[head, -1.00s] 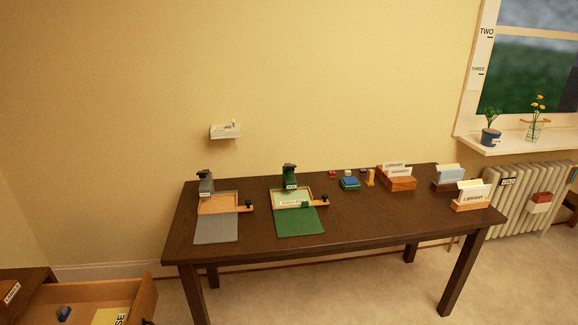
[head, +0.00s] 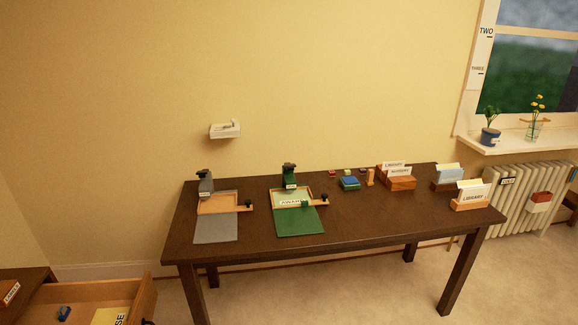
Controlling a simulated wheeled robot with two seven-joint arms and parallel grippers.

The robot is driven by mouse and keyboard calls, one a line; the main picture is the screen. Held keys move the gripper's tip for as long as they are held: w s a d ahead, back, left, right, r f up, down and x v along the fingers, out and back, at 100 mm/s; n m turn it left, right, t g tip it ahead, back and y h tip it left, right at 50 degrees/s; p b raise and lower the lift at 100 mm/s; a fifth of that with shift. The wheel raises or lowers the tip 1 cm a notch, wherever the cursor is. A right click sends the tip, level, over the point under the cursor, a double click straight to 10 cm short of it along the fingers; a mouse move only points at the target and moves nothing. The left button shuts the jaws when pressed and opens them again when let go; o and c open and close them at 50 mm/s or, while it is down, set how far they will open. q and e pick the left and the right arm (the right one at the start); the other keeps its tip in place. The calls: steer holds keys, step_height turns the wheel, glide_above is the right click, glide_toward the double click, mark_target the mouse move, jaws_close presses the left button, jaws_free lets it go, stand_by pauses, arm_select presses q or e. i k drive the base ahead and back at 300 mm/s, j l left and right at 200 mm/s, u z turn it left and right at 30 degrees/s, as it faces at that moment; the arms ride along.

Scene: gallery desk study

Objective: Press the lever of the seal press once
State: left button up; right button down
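Two small presses stand at the back left of the dark desk (head: 345,222). One is a dark grey press (head: 205,184) with a wooden tray (head: 222,209) in front of it and a grey mat (head: 215,232) below. The other is a dark green press (head: 289,176) with a wooden-framed tray (head: 280,207) holding a pale labelled card (head: 293,202), above a green mat (head: 297,225). Each tray has a dark knob at its right end. I cannot tell which one is the seal press, and the levers are too small to make out clearly. Neither of my grippers is in view.
To the right on the desk are a blue-green pad (head: 349,184), small stamps, and wooden card holders (head: 401,184). A white wall fixture (head: 225,131) hangs above the desk. An open drawer (head: 90,298) is at the lower left. The desk's front middle is clear.

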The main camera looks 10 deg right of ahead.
mark_target(290, 167)
steer(key=i+l+u, duration=0.55)
steer(key=l, duration=0.3)
steer(key=i+l+u, duration=0.4)
steer(key=l, duration=0.3)
steer(key=i+l+u, duration=0.15)
steer(key=l, duration=0.25)
